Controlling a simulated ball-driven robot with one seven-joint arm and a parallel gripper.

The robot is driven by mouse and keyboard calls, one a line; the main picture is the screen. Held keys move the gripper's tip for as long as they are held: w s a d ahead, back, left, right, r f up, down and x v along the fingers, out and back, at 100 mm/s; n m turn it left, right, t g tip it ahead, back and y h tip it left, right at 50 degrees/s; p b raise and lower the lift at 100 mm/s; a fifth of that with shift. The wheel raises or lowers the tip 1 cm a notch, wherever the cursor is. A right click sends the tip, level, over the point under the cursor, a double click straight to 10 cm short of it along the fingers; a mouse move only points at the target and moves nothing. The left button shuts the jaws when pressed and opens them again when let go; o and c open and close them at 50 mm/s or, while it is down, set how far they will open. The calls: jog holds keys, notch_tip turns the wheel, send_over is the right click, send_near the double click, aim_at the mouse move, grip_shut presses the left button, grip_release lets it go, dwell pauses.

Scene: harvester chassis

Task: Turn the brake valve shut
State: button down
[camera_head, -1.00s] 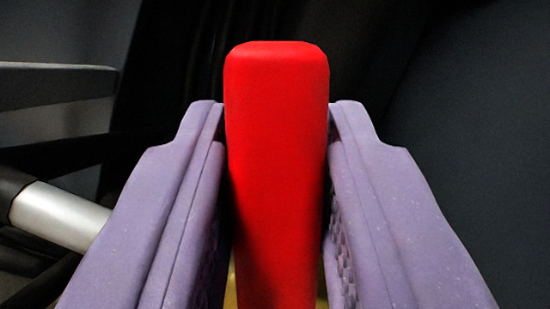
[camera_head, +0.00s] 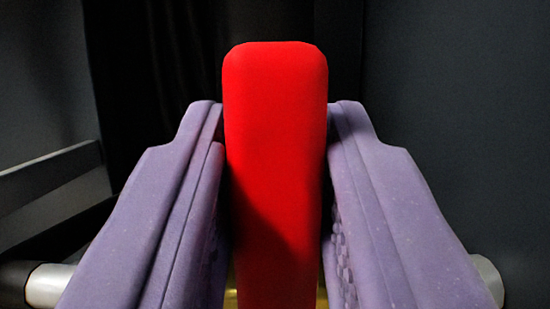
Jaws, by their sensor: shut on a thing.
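The red handle (camera_head: 275,150) of the brake valve stands in the middle of the head camera view, running from the bottom edge up between my fingers. My gripper (camera_head: 276,130) has one purple finger on each side of it and is shut on it. The handle's rounded end reaches above the fingertips. A small strip of brass-coloured metal (camera_head: 232,298) shows low beside the handle. The rest of the valve body is hidden behind the handle and my fingers.
A silver pipe (camera_head: 46,285) shows at lower left, and a metal end (camera_head: 488,278) shows at lower right. A grey bar (camera_head: 50,180) lies at left. Dark panels (camera_head: 455,120) fill the right side and the background.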

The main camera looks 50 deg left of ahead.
jog(key=c, duration=0.9)
grip_release()
jog(key=shift+d, duration=0.1)
jog(key=shift+c, duration=0.2)
jog(key=p+v, duration=0.1)
jog(key=v, duration=0.6)
jog(key=shift+s+d+f, duration=0.15)
jog(key=shift+s+d, duration=0.05)
jog(key=shift+d, duration=0.05)
jog(key=shift+d, duration=0.1)
